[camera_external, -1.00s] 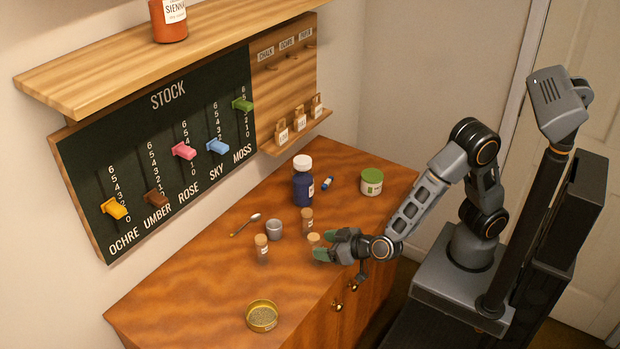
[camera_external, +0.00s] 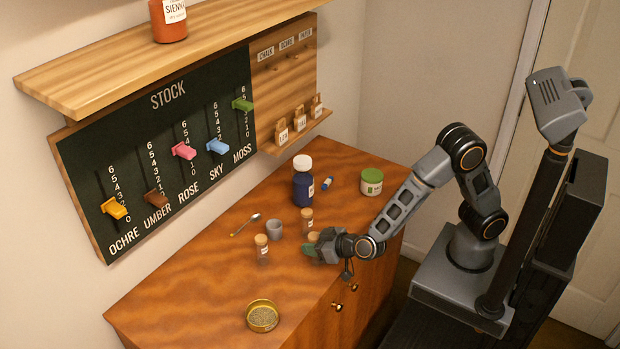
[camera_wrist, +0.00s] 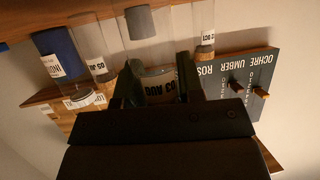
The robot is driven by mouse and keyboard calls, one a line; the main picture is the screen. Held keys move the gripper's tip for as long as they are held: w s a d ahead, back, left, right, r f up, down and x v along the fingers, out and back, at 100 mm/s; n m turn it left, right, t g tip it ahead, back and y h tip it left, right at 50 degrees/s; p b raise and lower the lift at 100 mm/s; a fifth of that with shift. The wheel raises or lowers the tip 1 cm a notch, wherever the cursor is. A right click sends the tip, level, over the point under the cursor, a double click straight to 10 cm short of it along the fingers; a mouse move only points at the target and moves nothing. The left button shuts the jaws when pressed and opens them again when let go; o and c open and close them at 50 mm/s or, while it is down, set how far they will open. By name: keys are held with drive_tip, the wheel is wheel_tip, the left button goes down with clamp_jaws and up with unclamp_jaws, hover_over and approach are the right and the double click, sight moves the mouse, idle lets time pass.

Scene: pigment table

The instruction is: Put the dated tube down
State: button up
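A small corked glass tube (camera_external: 313,237) is near the front edge of the wooden counter, mostly hidden by my gripper (camera_external: 314,245) in the external view. In the wrist view, the tube (camera_wrist: 160,86) sits between the two dark fingers (camera_wrist: 160,88), which appear to press on its sides. Its white label reads roughly "DOM CO"; I cannot make out a date. I cannot tell whether its base touches the counter. Two similar corked tubes stand nearby, one behind it (camera_external: 307,222) and one to its left (camera_external: 262,248).
A grey cup (camera_external: 274,229), a spoon (camera_external: 245,225), a blue bottle (camera_external: 303,184), a small blue-and-white item (camera_external: 328,183) and a green-lidded jar (camera_external: 371,182) stand or lie behind. A round yellow dish (camera_external: 262,316) is at front left. The counter (camera_external: 205,285) left of the tubes is clear.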

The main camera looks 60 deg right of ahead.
sight(313, 235)
drive_tip(key=c, duration=0.4)
drive_tip(key=shift+r, duration=0.15)
drive_tip(key=shift+r, duration=0.55)
wheel_tip(313, 235, up, 2)
drive_tip(key=shift+r+p, duration=0.1)
drive_tip(key=shift+p, duration=0.35)
drive_tip(key=s+d+r+p, duration=0.3)
drive_tip(key=s+d+r, duration=0.5)
drive_tip(key=s, duration=0.3)
drive_tip(key=shift+s+r, duration=0.25)
drive_tip(key=shift+r, duration=0.4)
